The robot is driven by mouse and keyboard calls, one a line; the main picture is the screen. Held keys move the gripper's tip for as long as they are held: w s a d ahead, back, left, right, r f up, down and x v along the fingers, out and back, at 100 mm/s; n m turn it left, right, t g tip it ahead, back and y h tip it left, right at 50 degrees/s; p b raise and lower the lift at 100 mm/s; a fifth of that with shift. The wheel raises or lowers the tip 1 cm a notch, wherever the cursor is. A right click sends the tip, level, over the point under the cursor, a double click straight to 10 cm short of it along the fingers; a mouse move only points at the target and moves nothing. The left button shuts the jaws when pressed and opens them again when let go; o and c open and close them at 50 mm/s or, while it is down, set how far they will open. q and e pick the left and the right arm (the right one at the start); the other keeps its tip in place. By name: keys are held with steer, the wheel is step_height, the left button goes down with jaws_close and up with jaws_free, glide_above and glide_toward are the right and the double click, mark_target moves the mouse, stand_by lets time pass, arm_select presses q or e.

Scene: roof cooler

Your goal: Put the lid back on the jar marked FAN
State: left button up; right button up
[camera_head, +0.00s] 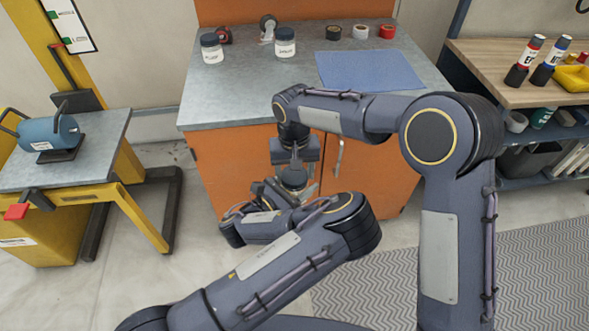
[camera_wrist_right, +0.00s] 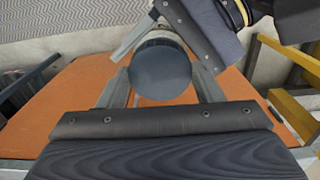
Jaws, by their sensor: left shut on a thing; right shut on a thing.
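A jar with a pale body (camera_wrist_right: 160,37) is held between my two grippers in front of the orange cabinet, off the worktop. Its dark round lid (camera_wrist_right: 160,72) faces the right wrist camera, and in the head view the lid (camera_head: 293,178) shows as a small dark disc. My right gripper (camera_head: 293,168) points down and is shut on the lid, one finger on each side. My left gripper (camera_head: 283,190) reaches in from below and is shut on the jar body. The lid lies over the jar's mouth; I cannot tell whether it is fully seated. The held jar's label is hidden.
Two jars with dark lids, a left one (camera_head: 211,48) and a right one (camera_head: 285,44), stand on the grey worktop (camera_head: 240,95). A blue cloth (camera_head: 368,70) and tape rolls (camera_head: 360,32) lie there too. The orange cabinet doors (camera_head: 370,170) are close behind my grippers.

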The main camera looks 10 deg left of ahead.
steer(key=m, duration=0.5)
steer(key=shift+a, duration=0.1)
steer(key=m, duration=2.1)
steer(key=shift+w, duration=0.1)
steer(key=m, duration=0.5)
steer(key=shift+f, duration=0.1)
steer(key=m, duration=0.3)
